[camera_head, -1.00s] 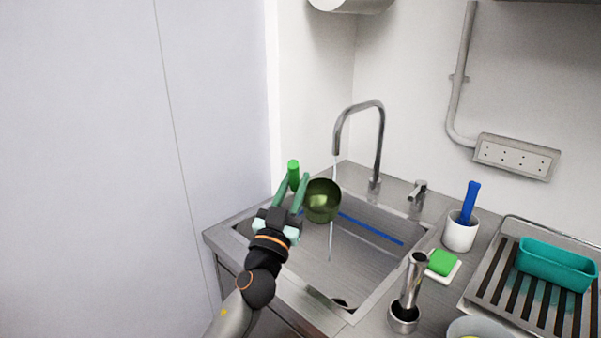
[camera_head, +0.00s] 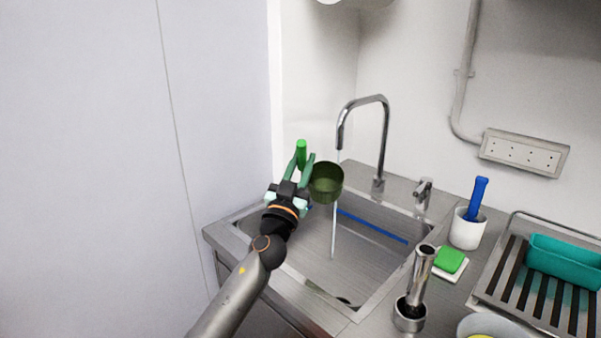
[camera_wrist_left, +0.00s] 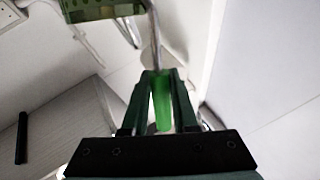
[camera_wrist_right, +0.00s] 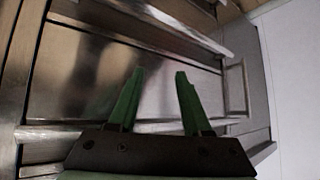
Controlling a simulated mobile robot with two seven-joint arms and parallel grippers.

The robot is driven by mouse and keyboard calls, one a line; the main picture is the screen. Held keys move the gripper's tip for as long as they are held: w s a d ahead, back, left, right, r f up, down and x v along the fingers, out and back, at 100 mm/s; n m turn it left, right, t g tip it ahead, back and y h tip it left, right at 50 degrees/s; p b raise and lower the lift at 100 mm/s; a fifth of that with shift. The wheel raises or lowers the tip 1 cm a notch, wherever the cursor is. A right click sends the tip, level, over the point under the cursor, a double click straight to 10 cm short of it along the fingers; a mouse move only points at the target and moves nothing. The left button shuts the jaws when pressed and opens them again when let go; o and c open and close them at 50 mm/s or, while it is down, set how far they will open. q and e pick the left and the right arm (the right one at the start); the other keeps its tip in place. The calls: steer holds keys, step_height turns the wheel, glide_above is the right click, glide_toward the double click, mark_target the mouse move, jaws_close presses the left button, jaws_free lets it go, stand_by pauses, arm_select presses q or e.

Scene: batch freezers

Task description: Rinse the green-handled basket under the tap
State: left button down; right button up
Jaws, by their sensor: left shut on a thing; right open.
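The basket (camera_head: 327,184) is a dark green round cup with a bright green handle (camera_head: 301,150). My left gripper (camera_head: 304,165) is shut on the handle and holds the basket above the sink. In the left wrist view the green handle (camera_wrist_left: 161,103) stands between the fingers, and part of the basket (camera_wrist_left: 100,10) shows at the top. The tap (camera_head: 384,140) arches over the basket, and a thin stream of water (camera_head: 334,232) shows below it. The basket's right side is at the stream. My right gripper (camera_wrist_right: 155,100) is open and empty in front of metal cabinet fronts.
The sink (camera_head: 375,260) has a blue strip along its back wall. On the right stand a white cup with a blue-handled tool (camera_head: 465,230), a green sponge (camera_head: 449,259), a metal cylinder (camera_head: 420,285) and a rack (camera_head: 520,295) with a teal container (camera_head: 563,262). A wall is close on the left.

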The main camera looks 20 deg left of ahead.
arm_select(q)
steer(key=w+a+f+b, duration=0.1)
steer(key=w+b, duration=0.5)
steer(key=shift+w+a, duration=0.15)
steer(key=shift+a, duration=0.25)
arm_select(e)
steer(key=shift+n+y, duration=0.4)
steer(key=shift+y, duration=0.1)
steer(key=w+a+f, duration=0.2)
steer(key=a+f, duration=0.1)
steer(key=shift+w+a, duration=0.1)
steer(key=shift+a, duration=0.15)
arm_select(q)
steer(key=shift+f, duration=0.1)
arm_select(e)
steer(key=shift+f, duration=0.15)
arm_select(q)
steer(key=shift+w+d+b, duration=0.15)
steer(key=shift+d+b, duration=0.2)
steer(key=shift+d, duration=0.2)
arm_select(e)
steer(key=shift+s+f, duration=0.2)
steer(key=shift+f, duration=0.2)
arm_select(q)
steer(key=shift+a, duration=0.15)
steer(key=shift+s+a, duration=0.2)
steer(key=shift+a, duration=0.2)
arm_select(e)
steer(key=shift+r, duration=0.1)
